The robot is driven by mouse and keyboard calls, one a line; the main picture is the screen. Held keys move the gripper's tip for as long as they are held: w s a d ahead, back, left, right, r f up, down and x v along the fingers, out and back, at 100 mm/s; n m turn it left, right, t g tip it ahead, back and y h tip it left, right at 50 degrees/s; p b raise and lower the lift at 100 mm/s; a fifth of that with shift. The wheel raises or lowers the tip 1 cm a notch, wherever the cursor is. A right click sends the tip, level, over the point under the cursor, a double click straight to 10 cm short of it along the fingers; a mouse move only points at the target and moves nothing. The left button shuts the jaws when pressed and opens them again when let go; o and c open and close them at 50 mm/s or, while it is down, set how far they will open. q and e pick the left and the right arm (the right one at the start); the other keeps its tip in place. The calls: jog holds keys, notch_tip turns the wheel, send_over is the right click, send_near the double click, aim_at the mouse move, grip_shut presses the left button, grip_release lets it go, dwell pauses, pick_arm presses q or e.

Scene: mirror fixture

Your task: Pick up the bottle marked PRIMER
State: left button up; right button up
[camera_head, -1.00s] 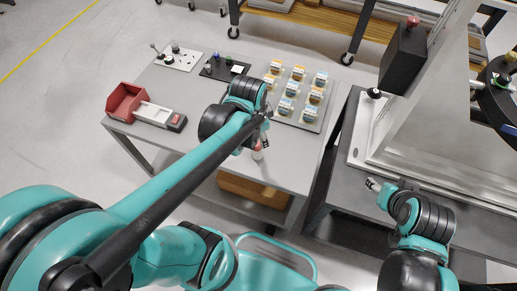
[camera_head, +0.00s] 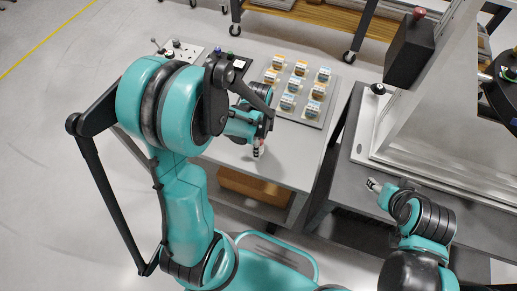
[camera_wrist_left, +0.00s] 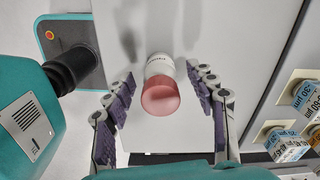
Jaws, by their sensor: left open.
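The bottle (camera_wrist_left: 159,82) has a pinkish-red cap and a white label with small dark print, seen from above in the left wrist view. It stands on the grey table (camera_wrist_left: 240,40). In the head view it is small, partly hidden by my gripper (camera_head: 258,150). My left gripper (camera_wrist_left: 160,78) is open, with its purple-padded fingers on either side of the bottle. Gaps show between the pads and the bottle, so it is not clamped. My right gripper (camera_head: 374,185) is off to the right by the other bench, too small to read.
A tray (camera_head: 310,122) with several labelled boxes (camera_head: 288,102) is at the table's right rear; boxes also show at the wrist view's right edge (camera_wrist_left: 288,147). A metal-framed fixture (camera_head: 430,110) stands on the right bench. My left arm covers the table's left side.

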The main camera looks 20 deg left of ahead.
pick_arm(q)
jog(key=shift+f, duration=0.45)
jog(key=shift+r, duration=0.1)
grip_shut()
